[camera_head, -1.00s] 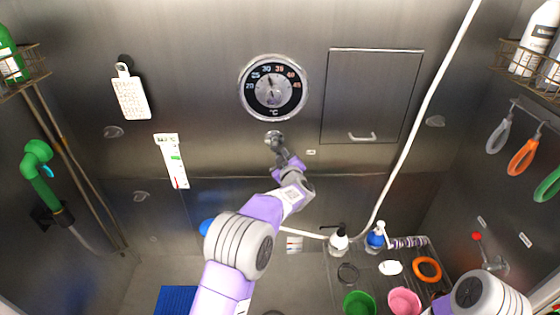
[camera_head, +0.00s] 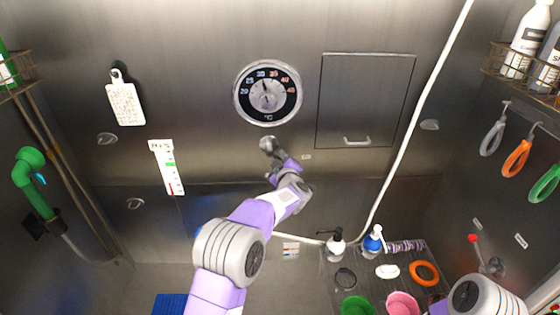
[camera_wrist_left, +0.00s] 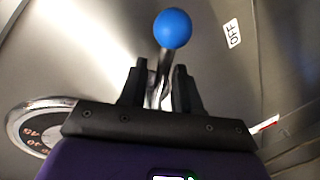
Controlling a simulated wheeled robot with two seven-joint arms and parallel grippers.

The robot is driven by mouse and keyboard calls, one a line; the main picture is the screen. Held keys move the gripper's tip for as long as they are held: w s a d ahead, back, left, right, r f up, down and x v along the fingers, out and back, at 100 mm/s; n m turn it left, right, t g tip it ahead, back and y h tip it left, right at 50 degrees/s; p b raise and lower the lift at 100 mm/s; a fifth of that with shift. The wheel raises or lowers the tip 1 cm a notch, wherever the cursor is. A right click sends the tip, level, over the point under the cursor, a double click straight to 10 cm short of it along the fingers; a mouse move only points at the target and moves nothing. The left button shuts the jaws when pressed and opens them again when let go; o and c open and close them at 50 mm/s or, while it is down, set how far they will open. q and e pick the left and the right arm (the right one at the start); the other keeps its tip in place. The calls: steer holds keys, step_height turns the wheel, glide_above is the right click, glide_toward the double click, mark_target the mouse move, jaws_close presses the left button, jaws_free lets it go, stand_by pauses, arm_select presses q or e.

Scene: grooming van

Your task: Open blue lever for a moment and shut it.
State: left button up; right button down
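The blue lever shows in the left wrist view as a round blue knob (camera_wrist_left: 172,28) on a metal stem. The stem stands between the two fingers of my left gripper (camera_wrist_left: 160,82), with the knob beyond the fingertips. A gap shows on one side of the stem, so the fingers are around it but not closed on it. In the head view my left gripper (camera_head: 270,148) is at the back wall just below the round dial (camera_head: 267,93), and the blue knob is not distinguishable there. My right gripper is out of view.
An "OFF" label (camera_wrist_left: 233,33) is beside the knob. A hatch (camera_head: 366,100) is right of the dial, with a white hose (camera_head: 419,110) beyond it. Bottles, bowls and rings fill the rack at lower right. A red-tipped lever (camera_head: 473,239) is on the right wall.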

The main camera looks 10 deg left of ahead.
arm_select(q)
steer(key=shift+s+d, duration=0.1)
steer(key=b+v, duration=0.1)
steer(key=v, duration=0.6)
steer(key=shift+s, duration=0.2)
stand_by(2.2)
